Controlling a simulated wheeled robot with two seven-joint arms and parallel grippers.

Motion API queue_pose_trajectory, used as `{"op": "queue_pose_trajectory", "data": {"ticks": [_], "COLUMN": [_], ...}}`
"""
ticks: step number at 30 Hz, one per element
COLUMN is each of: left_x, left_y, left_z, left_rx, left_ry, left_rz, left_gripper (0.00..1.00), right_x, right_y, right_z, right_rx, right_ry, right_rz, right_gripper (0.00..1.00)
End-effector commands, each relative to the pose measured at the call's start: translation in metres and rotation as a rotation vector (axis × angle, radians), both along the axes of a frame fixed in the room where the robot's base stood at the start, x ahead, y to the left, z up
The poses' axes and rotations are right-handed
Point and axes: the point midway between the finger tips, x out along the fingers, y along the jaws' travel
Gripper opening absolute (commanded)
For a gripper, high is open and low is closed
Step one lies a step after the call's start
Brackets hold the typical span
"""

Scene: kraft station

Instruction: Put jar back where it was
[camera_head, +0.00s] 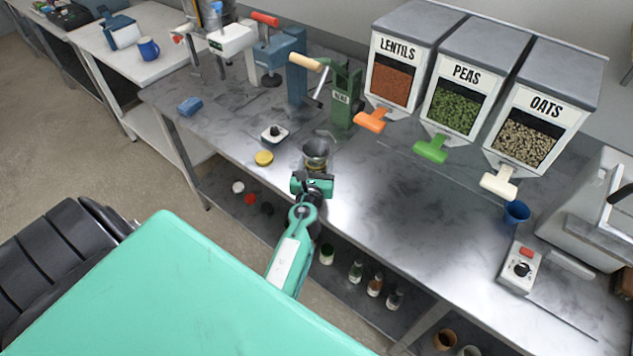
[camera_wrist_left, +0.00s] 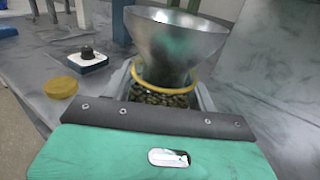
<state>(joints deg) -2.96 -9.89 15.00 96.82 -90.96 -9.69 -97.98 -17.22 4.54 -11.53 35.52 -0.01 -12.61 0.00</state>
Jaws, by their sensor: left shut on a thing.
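My left gripper (camera_head: 312,186) is at the near edge of the metal table, shut on a jar. In the left wrist view the jar (camera_wrist_left: 165,98) shows a yellow rim and pale contents like oats between the fingers. A metal funnel (camera_wrist_left: 175,45) sits in the jar's mouth; the funnel also shows in the head view (camera_head: 316,150). The gripper hides most of the jar, and I cannot tell whether its base touches the table. A yellow lid (camera_head: 264,158) lies on the table to the left. My right gripper is not in view.
Lentils (camera_head: 394,80), peas (camera_head: 456,105) and oats (camera_head: 527,137) dispensers stand at the back. A small scale-like device (camera_head: 274,134) is left of the funnel. Several jars (camera_head: 356,270) stand on the lower shelf (camera_head: 335,290). A blue cup (camera_head: 516,213) is at the right. The table's middle is clear.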

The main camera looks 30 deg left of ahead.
Motion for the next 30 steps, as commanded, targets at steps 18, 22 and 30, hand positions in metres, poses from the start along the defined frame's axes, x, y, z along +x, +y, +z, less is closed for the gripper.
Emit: {"op": "queue_pose_trajectory", "data": {"ticks": [18,22,30], "left_x": [0.000,0.000,0.000], "left_y": [0.000,0.000,0.000], "left_z": [-0.051,-0.050,-0.054], "left_rx": [0.001,0.001,0.001], "left_ry": [0.000,0.000,0.000], "left_rz": [0.000,0.000,0.000], "left_gripper": [0.24,0.24,0.66], "right_x": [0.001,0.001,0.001], "right_y": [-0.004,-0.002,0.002], "right_z": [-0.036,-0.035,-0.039], "right_rx": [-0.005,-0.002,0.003], "right_ry": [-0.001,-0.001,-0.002], "right_rz": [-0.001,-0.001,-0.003], "right_gripper": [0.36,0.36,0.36]}}
